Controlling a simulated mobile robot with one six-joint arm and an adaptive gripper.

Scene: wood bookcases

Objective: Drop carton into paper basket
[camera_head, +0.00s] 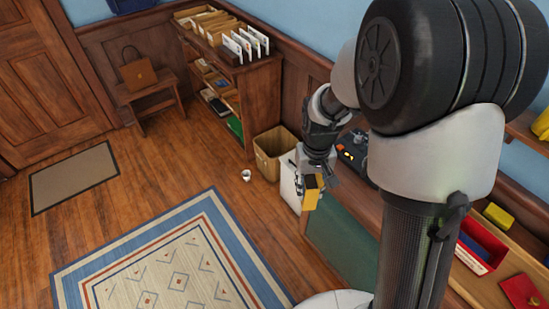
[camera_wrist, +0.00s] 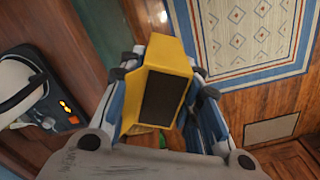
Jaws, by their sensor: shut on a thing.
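A yellow carton with a dark face (camera_head: 311,198) is held between the fingers of my gripper (camera_head: 312,180). In the wrist view my gripper (camera_wrist: 165,88) has a finger on either side of the carton (camera_wrist: 172,54). The carton hangs in the air beside the desk. A tan open-topped bin (camera_head: 268,158), which looks like the paper basket, stands on the floor by the bookcase, behind and to the left of my gripper. A white bin (camera_head: 288,187) stands nearer, right by my gripper in the picture and partly hidden by it.
A small white object (camera_head: 246,175) lies on the floor left of the bins. The wooden bookcase (camera_head: 262,92) stands behind them. The desk with a green panel (camera_head: 340,243) and a device with orange lights (camera_head: 352,155) is close on the right. The patterned rug (camera_head: 165,268) is clear.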

